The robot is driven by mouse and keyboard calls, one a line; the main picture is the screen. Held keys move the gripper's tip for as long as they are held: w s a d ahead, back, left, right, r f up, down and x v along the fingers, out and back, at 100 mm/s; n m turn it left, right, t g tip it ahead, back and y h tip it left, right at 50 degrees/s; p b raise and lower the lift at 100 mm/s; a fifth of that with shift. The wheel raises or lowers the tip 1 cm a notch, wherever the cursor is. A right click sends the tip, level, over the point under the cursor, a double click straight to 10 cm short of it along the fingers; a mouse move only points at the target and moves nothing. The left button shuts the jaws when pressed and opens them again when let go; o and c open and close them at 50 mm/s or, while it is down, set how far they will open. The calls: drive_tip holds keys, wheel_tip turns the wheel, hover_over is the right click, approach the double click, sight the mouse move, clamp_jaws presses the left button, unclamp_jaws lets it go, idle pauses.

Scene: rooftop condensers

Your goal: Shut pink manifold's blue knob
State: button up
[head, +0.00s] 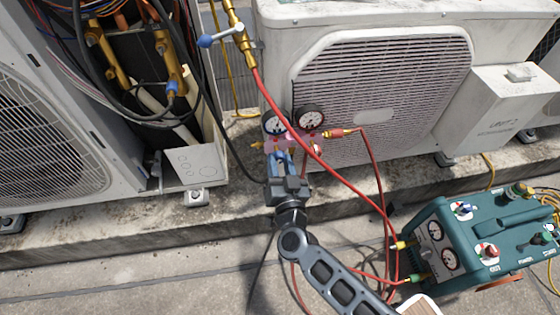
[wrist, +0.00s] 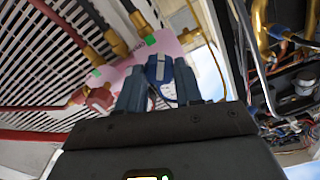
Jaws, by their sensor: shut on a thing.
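The pink manifold (head: 296,139) hangs in front of the right condenser, with two round dial gauges (head: 292,121) on top. In the wrist view the pink manifold (wrist: 131,76) fills the upper middle, with a red knob (wrist: 99,98) at its left. My gripper (head: 282,163) reaches up to the manifold from below. In the wrist view my gripper (wrist: 160,88) has its two fingers on either side of the blue knob (wrist: 159,69) and is shut on it. The fingers hide the knob's sides, and its turn position cannot be told.
Red hoses (head: 318,155) run from the manifold area, one crossing in front of it, down to a teal recovery machine (head: 480,240) at lower right. An open condenser with wiring (head: 150,90) stands at left. A blue-handled valve (head: 216,40) on a brass pipe is above.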

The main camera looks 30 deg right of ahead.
drive_tip(key=m, duration=0.3)
drive_tip(key=shift+m, duration=0.4)
drive_tip(key=m, duration=0.3)
drive_tip(key=shift+f+m, duration=0.1)
drive_tip(key=shift+m, duration=0.2)
drive_tip(key=m+b, duration=0.1)
drive_tip(key=m, duration=0.2)
drive_tip(key=shift+m, duration=0.4)
drive_tip(key=m+b, duration=0.1)
drive_tip(key=m, duration=0.2)
drive_tip(key=shift+f+m, duration=0.1)
drive_tip(key=shift+m, duration=0.2)
drive_tip(key=m+b, duration=0.1)
drive_tip(key=m, duration=0.2)
drive_tip(key=shift+m, duration=0.3)
drive_tip(key=m+b, duration=0.2)
drive_tip(key=m, duration=0.1)
drive_tip(key=shift+m, duration=0.4)
drive_tip(key=m+b, duration=0.1)
drive_tip(key=m, duration=0.2)
drive_tip(key=shift+f+b, duration=0.1)
drive_tip(key=shift+b, duration=0.25)
drive_tip(key=shift+m+b, duration=0.7)
drive_tip(key=shift+m, duration=1.1)
